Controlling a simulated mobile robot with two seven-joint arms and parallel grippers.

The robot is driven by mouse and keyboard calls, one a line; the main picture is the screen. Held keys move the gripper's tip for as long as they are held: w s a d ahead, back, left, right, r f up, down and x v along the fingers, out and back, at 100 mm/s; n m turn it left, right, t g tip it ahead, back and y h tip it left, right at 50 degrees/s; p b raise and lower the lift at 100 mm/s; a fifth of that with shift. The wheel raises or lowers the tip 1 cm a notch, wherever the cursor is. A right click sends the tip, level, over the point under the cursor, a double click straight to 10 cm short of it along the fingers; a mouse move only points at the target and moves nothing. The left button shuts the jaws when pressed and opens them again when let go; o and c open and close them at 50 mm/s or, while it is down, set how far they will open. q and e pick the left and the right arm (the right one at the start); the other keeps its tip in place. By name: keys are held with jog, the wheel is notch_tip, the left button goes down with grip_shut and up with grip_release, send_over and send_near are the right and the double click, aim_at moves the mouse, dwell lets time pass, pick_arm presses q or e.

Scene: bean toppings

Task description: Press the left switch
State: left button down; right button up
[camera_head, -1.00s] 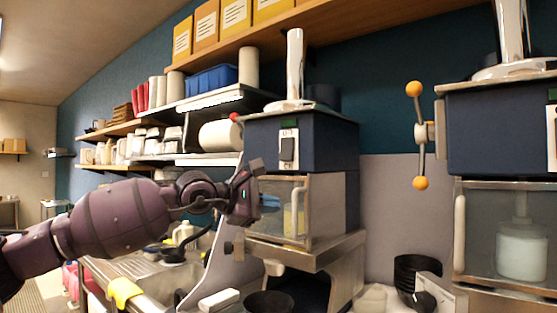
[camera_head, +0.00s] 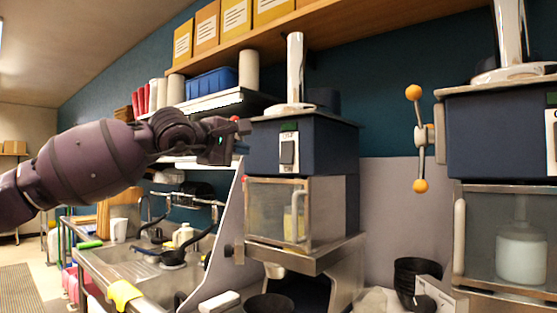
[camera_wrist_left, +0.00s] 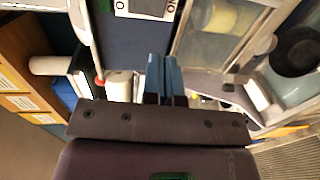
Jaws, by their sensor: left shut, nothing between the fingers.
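The left switch (camera_head: 289,151) is a dark rocker on a white plate, on the front of the dark blue left machine (camera_head: 330,146). Its plate also shows at the top edge of the left wrist view (camera_wrist_left: 147,8). My left gripper (camera_head: 241,127) is at the left of this machine, about level with the upper part of the switch and apart from it. Its blue fingers (camera_wrist_left: 164,76) are together with nothing between them. Part of another switch plate (camera_head: 551,138) shows on the right machine (camera_head: 490,132). My right gripper is out of view.
Below the switch is a clear-fronted compartment with a handle (camera_head: 295,218). A lever with orange knobs (camera_head: 420,139) stands out between the machines. A sink (camera_head: 140,269) lies at lower left, and a shelf with boxes (camera_head: 236,17) runs above.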

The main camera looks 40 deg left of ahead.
aim_at(285, 161)
pick_arm(q)
jog(key=w+p, duration=0.1)
jog(key=w, duration=0.3)
jog(key=w+f, duration=0.1)
jog(key=w, duration=0.3)
jog(key=w+d+p, duration=0.1)
jog(key=w, duration=0.2)
jog(key=shift+w+f+p, duration=0.2)
jog(key=shift+w+p, duration=0.1)
jog(key=shift+w, duration=0.1)
jog(key=shift+w+d+f, duration=0.1)
jog(key=shift+w+f, duration=0.1)
jog(key=shift+w, duration=0.65)
